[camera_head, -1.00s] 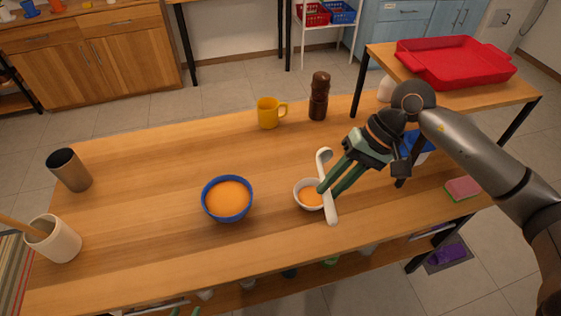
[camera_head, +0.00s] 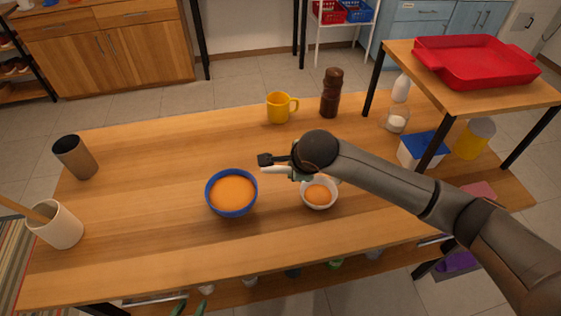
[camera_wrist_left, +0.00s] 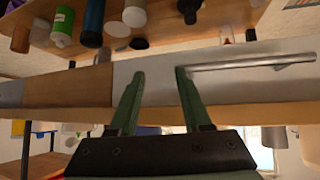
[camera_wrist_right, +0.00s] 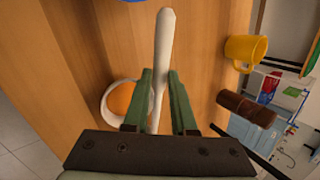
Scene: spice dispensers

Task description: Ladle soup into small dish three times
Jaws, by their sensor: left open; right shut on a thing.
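The blue bowl (camera_head: 231,192) of orange soup stands mid-table; its edge shows at the top of the right wrist view (camera_wrist_right: 131,1). The small white dish (camera_head: 319,194) stands to its right with orange soup inside; it also shows in the right wrist view (camera_wrist_right: 119,97). My right gripper (camera_wrist_right: 158,85) is shut on the white ladle (camera_wrist_right: 164,35), above the table near the dish. In the head view my wrist hides most of the ladle (camera_head: 275,170); its cup is not clearly visible. My left gripper (camera_head: 187,310) is open and empty, low at the table's front edge (camera_wrist_left: 155,80).
A yellow mug (camera_head: 279,108) and brown pepper mill (camera_head: 330,93) stand behind. A utensil crock (camera_head: 56,226) and dark cup (camera_head: 75,157) are at left. A raised shelf with a red tray (camera_head: 476,62) is at right. The table's left middle is clear.

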